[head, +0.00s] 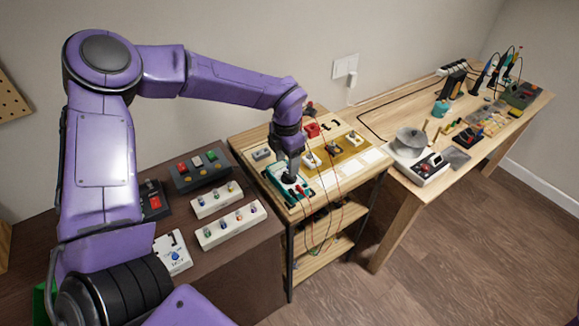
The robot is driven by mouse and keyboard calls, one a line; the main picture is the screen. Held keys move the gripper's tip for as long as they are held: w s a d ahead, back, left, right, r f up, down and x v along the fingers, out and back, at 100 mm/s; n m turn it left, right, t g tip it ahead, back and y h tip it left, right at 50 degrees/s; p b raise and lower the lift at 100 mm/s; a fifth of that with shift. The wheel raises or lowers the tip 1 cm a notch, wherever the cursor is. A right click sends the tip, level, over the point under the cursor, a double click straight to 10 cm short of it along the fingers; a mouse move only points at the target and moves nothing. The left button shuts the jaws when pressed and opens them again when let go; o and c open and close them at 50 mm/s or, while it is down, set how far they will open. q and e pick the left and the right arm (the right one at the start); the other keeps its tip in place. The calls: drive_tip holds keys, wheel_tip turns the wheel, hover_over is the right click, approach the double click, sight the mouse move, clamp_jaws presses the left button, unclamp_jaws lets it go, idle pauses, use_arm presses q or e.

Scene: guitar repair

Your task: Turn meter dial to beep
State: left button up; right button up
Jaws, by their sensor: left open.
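The multimeter is a teal-cased device (280,190) with a dark lower part, lying near the left front of the wooden shelf unit's top. Red and black leads run from it across the top and hang over the front edge. My left gripper (289,178) points down directly over the meter and hides much of its face, including the dial. The gripper is open; whether its fingers touch the dial, I cannot tell. My right gripper is not in view.
The shelf top (318,195) also holds small parts on a yellow mat (340,153). Left is a dark table with white pedal boxes (230,225) and a dark switch box (200,171). Right is a long bench with a soldering station (428,168) and tools. Open floor lies in front.

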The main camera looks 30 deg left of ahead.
sight(287, 175)
use_arm(q)
drive_tip(key=f, duration=0.5)
drive_tip(key=shift+w+p, duration=0.35)
drive_tip(key=shift+s, duration=0.15)
drive_tip(key=shift+c, duration=0.6)
drive_tip(key=c, duration=0.7)
drive_tip(key=shift+o, duration=0.2)
